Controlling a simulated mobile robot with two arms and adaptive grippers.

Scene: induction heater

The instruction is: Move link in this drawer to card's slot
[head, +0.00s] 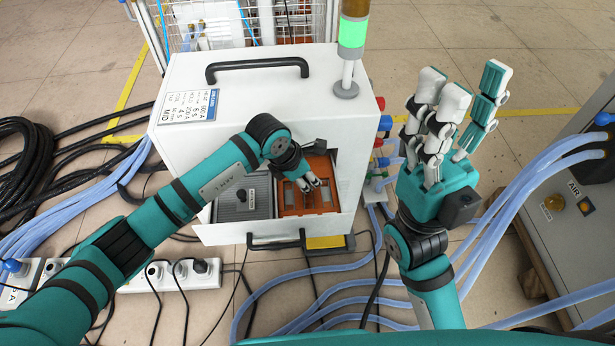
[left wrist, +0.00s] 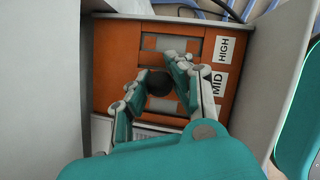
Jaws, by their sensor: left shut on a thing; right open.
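The open drawer (head: 210,236) of the white heater holds an orange card (head: 322,165); the card also shows in the left wrist view (left wrist: 115,60). The card has grey slot areas, with labels HIGH (left wrist: 223,49) and MID (left wrist: 217,84) along its right side. My left gripper (head: 308,185) reaches down over the card. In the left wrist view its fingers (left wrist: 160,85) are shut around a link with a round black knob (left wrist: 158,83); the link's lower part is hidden. I cannot tell whether it touches a slot. My right gripper (head: 455,100) is open and empty, raised right of the heater.
A grey ribbed panel with a black knob (head: 241,194) fills the drawer's left part. The heater (head: 190,85) has a top handle (head: 257,65), a green lamp (head: 352,30) and a sign reading MID. Blue hoses (head: 350,265) and black cables surround it. A grey cabinet (head: 585,190) stands right.

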